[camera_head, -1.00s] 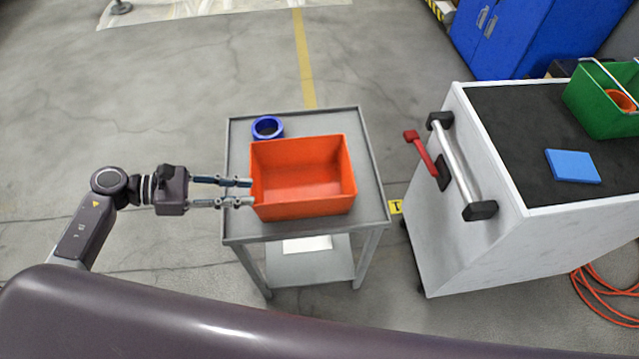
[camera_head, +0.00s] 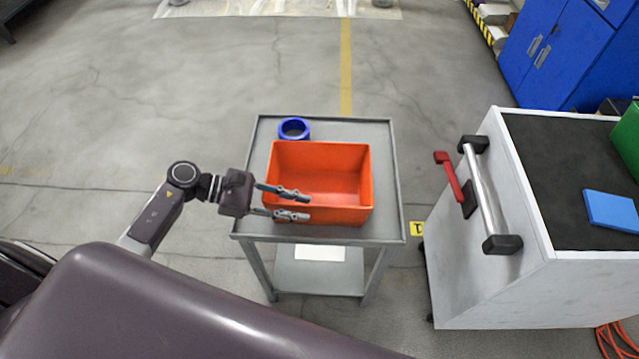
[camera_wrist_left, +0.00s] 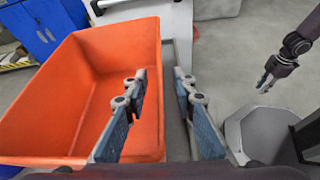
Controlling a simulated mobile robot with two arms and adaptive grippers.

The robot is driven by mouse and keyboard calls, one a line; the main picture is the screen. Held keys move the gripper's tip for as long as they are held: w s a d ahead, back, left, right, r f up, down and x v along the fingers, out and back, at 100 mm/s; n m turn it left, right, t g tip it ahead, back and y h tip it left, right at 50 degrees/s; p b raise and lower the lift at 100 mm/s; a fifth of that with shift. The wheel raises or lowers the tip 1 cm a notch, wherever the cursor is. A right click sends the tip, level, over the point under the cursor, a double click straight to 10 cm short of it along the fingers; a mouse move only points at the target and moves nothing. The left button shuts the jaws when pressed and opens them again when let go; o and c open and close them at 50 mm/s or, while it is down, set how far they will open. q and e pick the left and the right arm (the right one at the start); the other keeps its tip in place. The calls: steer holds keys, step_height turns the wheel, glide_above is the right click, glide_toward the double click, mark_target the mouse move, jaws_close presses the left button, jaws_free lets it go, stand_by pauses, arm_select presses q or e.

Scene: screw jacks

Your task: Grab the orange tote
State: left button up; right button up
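The orange tote (camera_head: 318,215) is an open, empty box standing upright on a small grey cart (camera_head: 385,215). My left gripper (camera_head: 299,204) is open at the tote's near left part. One finger is over the inside of the tote and the other is outside its near wall. In the left wrist view the tote (camera_wrist_left: 60,100) fills the left side, and its wall stands between the two spread fingers of the left gripper (camera_wrist_left: 160,90). Contact with the wall cannot be told. My right gripper (camera_wrist_left: 266,80) shows small in the left wrist view; its opening is unclear.
A blue ring (camera_head: 294,128) sits on the cart behind the tote. A white cabinet (camera_head: 490,270) with a bar handle stands to the right, with a blue block (camera_head: 610,211) and a green bin (camera_head: 628,140) on top. Floor left of the cart is clear.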

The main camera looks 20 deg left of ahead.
arm_select(q)
steer(key=shift+x, duration=1.15)
jaws_close()
steer(key=shift+r, duration=0.1)
